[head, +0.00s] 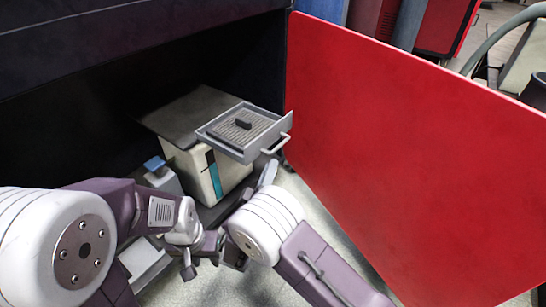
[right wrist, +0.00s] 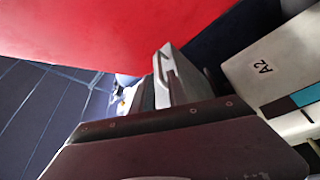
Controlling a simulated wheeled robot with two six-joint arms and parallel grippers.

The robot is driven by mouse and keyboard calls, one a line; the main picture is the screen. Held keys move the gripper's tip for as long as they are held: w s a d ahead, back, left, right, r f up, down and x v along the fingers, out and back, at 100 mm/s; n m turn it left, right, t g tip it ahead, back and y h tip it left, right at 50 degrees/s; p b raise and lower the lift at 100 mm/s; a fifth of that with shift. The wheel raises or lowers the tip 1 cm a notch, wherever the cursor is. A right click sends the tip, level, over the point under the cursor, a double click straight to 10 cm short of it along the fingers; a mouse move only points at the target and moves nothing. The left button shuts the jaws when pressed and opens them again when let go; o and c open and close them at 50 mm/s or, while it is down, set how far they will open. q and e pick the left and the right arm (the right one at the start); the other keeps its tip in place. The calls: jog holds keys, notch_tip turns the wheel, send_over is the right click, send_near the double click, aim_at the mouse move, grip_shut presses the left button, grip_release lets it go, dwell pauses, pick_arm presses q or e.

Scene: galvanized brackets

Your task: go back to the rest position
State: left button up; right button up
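My left arm comes in from the left in the head view. Its wrist end (head: 190,262) is low, in front of the white cabinet, and its fingertips are not clear. My right arm comes in from the lower right, and its gripper (head: 267,174) points up just below the drawer handle, with no clear contact. I see nothing held.
A white cabinet (head: 190,168) with a teal stripe has a grey drawer (head: 207,132) pulled out, holding a small dark block (head: 243,124). The cabinet, marked A2, also shows in the right wrist view (right wrist: 262,68). A red panel (head: 410,140) stands at right. Pale floor (head: 225,290) shows in front.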

jog(key=shift+d, duration=0.1)
dwell(0.3)
jog(key=s+d+f+m+g+h+p, duration=0.15)
jog(key=s+d+g+h, duration=0.35)
jog(key=d, duration=0.6)
jog(key=s+d+m+g+h+p, duration=0.1)
jog(key=s+d+m+g+p, duration=0.15)
jog(key=d+g, duration=0.7)
jog(key=s+d+f+m+g+y+p, duration=0.1)
jog(key=s+d+g+y+p, duration=0.2)
jog(key=s, duration=0.5)
jog(key=s+f+m+g+y+p, duration=0.1)
jog(key=s+m+g+y, duration=0.15)
jog(key=s+y, duration=0.35)
jog(key=a+r+t+y+p, duration=0.1)
jog(key=a+r+p, duration=0.1)
jog(key=r+p, duration=1.8)
jog(key=a+r+m+y+p, duration=0.1)
jog(key=a+r+y+p, duration=0.1)
jog(key=r+p, duration=1.7)
jog(key=shift+r+t+y+p, duration=0.3)
jog(key=shift+r+t+p, duration=0.1)
jog(key=shift+r, duration=0.35)
